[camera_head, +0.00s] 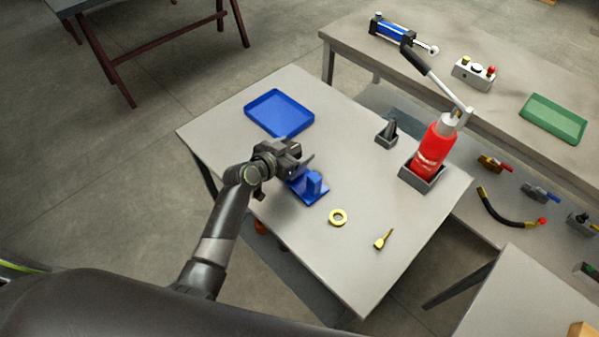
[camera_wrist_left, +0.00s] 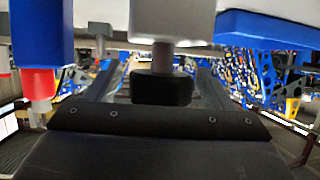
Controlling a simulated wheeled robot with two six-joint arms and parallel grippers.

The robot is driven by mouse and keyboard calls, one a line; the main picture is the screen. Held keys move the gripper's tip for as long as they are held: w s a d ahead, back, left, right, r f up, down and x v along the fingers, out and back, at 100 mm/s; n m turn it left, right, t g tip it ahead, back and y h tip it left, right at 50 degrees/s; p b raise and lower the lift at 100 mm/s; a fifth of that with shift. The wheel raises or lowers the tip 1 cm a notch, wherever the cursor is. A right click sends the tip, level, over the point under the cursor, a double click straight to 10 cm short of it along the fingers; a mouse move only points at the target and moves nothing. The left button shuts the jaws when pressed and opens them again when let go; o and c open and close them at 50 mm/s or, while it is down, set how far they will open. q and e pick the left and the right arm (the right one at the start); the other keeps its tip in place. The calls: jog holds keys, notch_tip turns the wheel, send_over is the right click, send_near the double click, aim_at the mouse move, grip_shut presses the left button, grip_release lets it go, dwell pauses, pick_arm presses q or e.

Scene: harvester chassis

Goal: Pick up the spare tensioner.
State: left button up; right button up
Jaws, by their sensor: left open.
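I cannot tell for sure which thing is the spare tensioner. A blue piece with an upright block on a flat blue base (camera_head: 314,188) stands on the grey table (camera_head: 245,162). My left gripper (camera_head: 303,166) is open just behind and left of that block, partly covering the base. I cannot tell whether it touches it. In the left wrist view, a dark round part (camera_wrist_left: 162,88) on a grey stem shows between my open left fingers (camera_wrist_left: 158,85), with nothing clearly clamped. My right gripper is not in view.
A blue tray (camera_head: 279,98) lies behind my gripper. A yellow ring (camera_head: 338,225), a small yellow tool (camera_head: 383,239), a red canister (camera_head: 433,150) and a dark holder (camera_head: 387,141) stand on the right half. The back bench holds a green tray (camera_head: 540,135).

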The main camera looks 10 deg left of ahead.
pick_arm(q)
jog(key=shift+w+f, duration=0.1)
jog(key=shift+w, duration=0.05)
jog(key=shift+c, duration=0.2)
grip_shut()
jog(key=shift+w+r, duration=0.1)
jog(key=shift+r, duration=0.1)
dwell(0.3)
